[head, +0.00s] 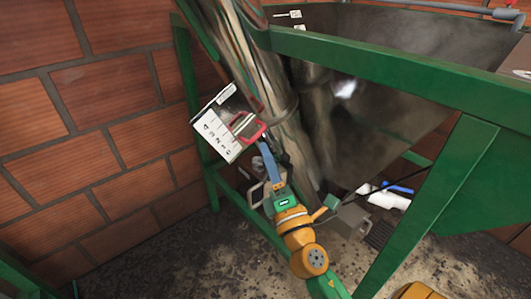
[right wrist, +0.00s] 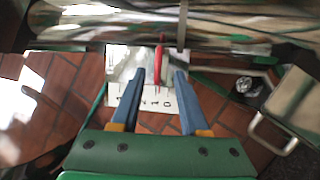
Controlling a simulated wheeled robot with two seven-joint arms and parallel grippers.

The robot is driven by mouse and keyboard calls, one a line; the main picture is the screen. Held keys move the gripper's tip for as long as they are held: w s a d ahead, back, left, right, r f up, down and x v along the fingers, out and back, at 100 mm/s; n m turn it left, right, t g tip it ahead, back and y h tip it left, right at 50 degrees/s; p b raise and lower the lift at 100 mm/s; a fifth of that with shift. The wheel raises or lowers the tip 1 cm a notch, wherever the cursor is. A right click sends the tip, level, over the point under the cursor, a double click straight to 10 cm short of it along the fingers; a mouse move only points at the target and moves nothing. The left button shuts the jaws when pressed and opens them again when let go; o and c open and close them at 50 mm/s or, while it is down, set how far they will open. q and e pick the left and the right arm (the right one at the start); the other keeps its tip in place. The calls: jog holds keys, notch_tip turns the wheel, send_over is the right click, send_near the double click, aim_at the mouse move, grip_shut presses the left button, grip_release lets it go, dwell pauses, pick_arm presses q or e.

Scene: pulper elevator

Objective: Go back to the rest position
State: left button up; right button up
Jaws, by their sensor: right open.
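My right gripper (head: 268,158) reaches up to a red handle (head: 262,130) beside a white plate with numbers (head: 212,139). In the right wrist view, the blue fingers of my right gripper (right wrist: 160,78) are apart, with the red handle (right wrist: 158,58) showing between and beyond their tips. Whether a finger touches the handle I cannot tell. The numbered plate also shows behind the fingers in the right wrist view (right wrist: 117,68). My left gripper is not in view.
A shiny metal pipe (head: 266,78) runs close beside the handle, next to a large metal hopper (head: 400,60). Green frame beams (head: 400,75) cross above and to the right of my arm. A brick wall (head: 80,120) stands at left. Dark rough floor (head: 190,255) lies below.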

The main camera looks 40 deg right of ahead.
jog(key=s+a+f+m+g+y, duration=0.1)
jog(key=a+f+m+g+y, duration=0.2)
jog(key=f, duration=1.2)
jog(key=a+f+m+g+y, duration=0.1)
jog(key=f+m+g, duration=0.3)
jog(key=f, duration=1.1)
jog(key=s+a+f+m+g+y, duration=0.1)
jog(key=s+a+f+m+g, duration=0.15)
jog(key=s+f+g, duration=0.65)
jog(key=s+a+f+m+g+y, duration=0.1)
jog(key=s+f+m+g, duration=0.15)
jog(key=s+f, duration=0.6)
jog(key=s+a+f+m+g, duration=0.1)
jog(key=s+f+m, duration=0.4)
jog(key=s, duration=0.7)
notch_tip(320, 180, up, 18)
jog(key=s+p, duration=0.2)
jog(key=p, duration=1.7)
jog(key=shift+s+r+g+p, duration=0.2)
jog(key=shift+s+g+p, duration=0.1)
jog(key=shift+g, duration=0.05)
